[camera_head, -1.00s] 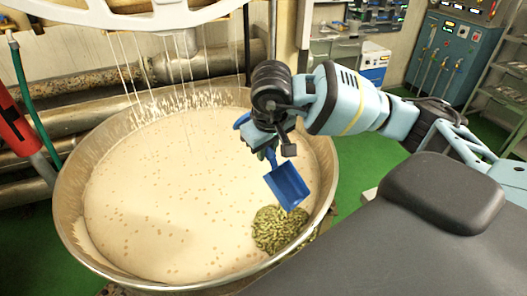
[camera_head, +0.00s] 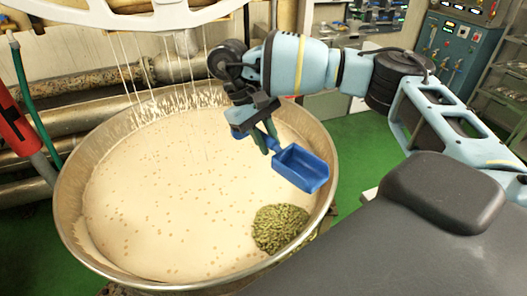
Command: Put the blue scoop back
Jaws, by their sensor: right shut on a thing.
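The blue scoop (camera_head: 302,168) is held over the right part of the kettle, above the nougat. My right gripper (camera_head: 266,138) is shut on its handle, which shows on both sides of the fingers. The scoop's pan points to the right and toward the viewer, and it looks empty. The kettle (camera_head: 72,237) holds pale nougat with brown bits. A heap of green nuts (camera_head: 281,228) lies on the nougat at the near right, below the scoop and apart from it. My left gripper is not in view.
A white overhead mixer part (camera_head: 120,18) hangs at the upper left with strands running down. A red and black tool (camera_head: 25,125) and green hose (camera_head: 30,95) are at the left. Green floor (camera_head: 365,150) is open right of the kettle. A control cabinet (camera_head: 455,55) stands at the back right.

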